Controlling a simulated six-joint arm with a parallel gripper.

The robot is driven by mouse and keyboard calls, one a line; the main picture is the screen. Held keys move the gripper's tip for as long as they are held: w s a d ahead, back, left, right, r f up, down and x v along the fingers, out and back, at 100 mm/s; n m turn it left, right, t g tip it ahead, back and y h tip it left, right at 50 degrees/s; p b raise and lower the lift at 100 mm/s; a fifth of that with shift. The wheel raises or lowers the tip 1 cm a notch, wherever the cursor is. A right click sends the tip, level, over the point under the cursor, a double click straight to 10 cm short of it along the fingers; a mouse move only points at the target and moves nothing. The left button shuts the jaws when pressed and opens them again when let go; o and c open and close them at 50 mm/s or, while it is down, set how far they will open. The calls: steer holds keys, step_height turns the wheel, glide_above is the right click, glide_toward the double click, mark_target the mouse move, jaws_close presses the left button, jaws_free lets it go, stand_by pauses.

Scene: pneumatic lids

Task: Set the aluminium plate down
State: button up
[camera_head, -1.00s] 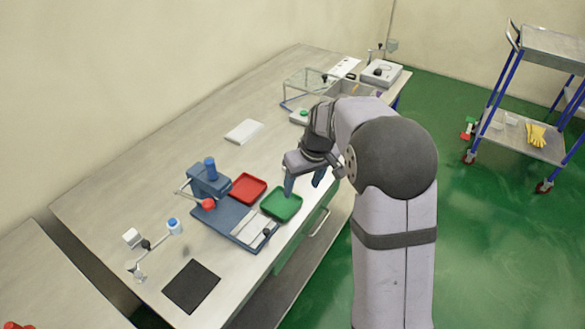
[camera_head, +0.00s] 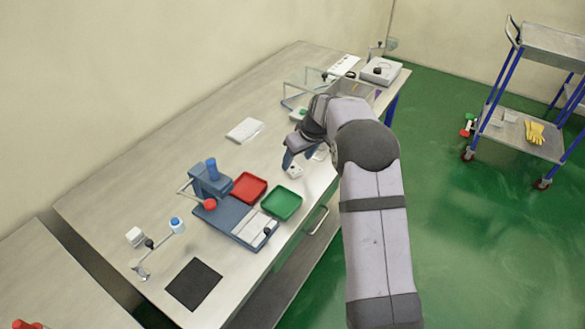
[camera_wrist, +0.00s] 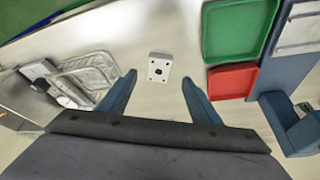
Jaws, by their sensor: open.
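The aluminium plate (camera_wrist: 159,68) is a small pale block with a dark centre hole and small corner holes. In the wrist view it appears to lie flat on the bare bench top, between and beyond my fingertips, touching neither. In the head view the plate (camera_head: 294,171) shows just below my near finger, behind the green tray. My gripper (camera_wrist: 159,80) is open and empty, with its blue fingers spread. In the head view my gripper (camera_head: 303,157) is over the bench; the far finger is partly hidden.
The green tray (camera_head: 282,203) and red tray (camera_head: 248,187) stand in front of the plate, beside a blue fixture (camera_head: 212,183) with a red knob. A clear-lidded box (camera_head: 303,84) stands farther back. A black mat (camera_head: 193,285) lies in front. Bench left of the plate is clear.

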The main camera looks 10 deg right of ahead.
mark_target(294, 169)
steer(key=shift+f+p, duration=0.55)
steer(key=shift+p, duration=0.1)
steer(key=shift+p+x, duration=0.9)
steer(key=shift+x, duration=1.2)
steer(key=shift+d, duration=0.1)
steer(key=c, duration=1.3)
steer(key=shift+r, duration=0.1)
step_height(294, 169, up, 10)
steer(key=b, duration=0.3)
